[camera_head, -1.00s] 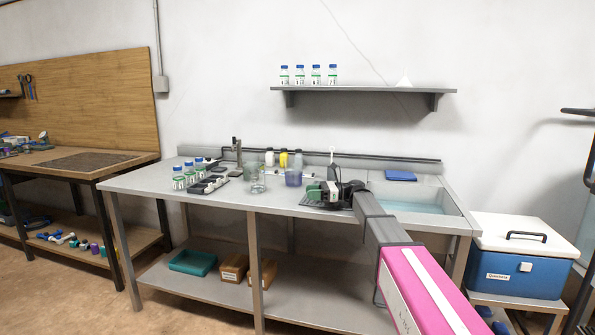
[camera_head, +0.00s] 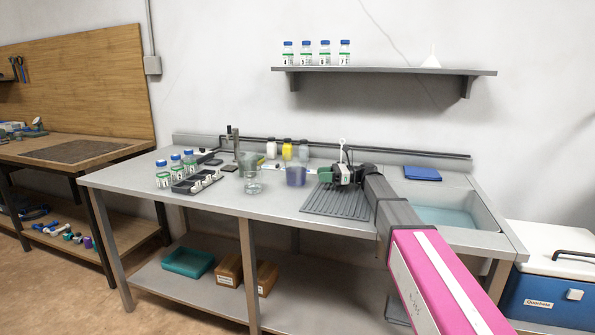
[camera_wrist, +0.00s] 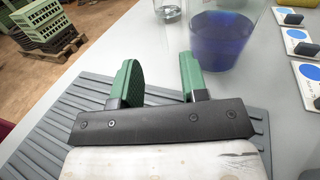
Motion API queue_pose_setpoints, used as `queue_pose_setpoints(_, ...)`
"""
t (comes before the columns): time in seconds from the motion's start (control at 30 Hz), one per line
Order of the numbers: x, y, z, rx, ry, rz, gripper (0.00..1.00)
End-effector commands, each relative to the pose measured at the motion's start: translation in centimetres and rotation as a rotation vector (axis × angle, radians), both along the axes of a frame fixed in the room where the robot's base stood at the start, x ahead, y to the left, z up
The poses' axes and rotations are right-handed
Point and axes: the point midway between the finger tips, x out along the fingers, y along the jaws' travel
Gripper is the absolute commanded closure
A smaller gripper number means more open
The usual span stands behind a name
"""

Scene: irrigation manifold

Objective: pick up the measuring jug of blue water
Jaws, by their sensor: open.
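The measuring jug of blue water (camera_head: 296,177) stands upright on the grey bench, just left of the ribbed mat. In the wrist view the jug (camera_wrist: 222,42) is beyond the fingertips, slightly to the right, its blue water showing through clear walls. My gripper (camera_head: 327,176) is just right of the jug in the head view. In the wrist view my gripper (camera_wrist: 157,60) has its two green fingers apart with nothing between them. I see no contact with the jug. The jug's handle cannot be made out.
A clear glass beaker (camera_head: 254,184) stands left of the jug, with another clear vessel behind it. The ribbed mat (camera_head: 345,204) lies under my gripper. A sink (camera_head: 448,216) is on the right. Capped bottles (camera_head: 163,179) stand left. Small cards (camera_wrist: 300,42) lie beside the jug.

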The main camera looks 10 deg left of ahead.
Motion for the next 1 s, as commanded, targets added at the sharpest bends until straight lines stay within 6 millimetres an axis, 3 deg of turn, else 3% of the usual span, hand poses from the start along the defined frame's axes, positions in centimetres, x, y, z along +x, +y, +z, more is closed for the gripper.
queue_pose_setpoints(0.3, -1.2, 4.3, 0.0, 0.0, 0.0, 0.001, 0.6)
queue_pose_setpoints(0.57, -1.6, 5.9, 0.1, 0.0, 0.0, 0.001, 0.6)
queue_pose_setpoints(0.83, -2.5, 9.5, 0.2, 0.0, 0.0, 0.001, 0.6)
queue_pose_setpoints(1.0, -2.6, 10.0, 0.2, 0.0, 0.0, 0.0, 0.6)
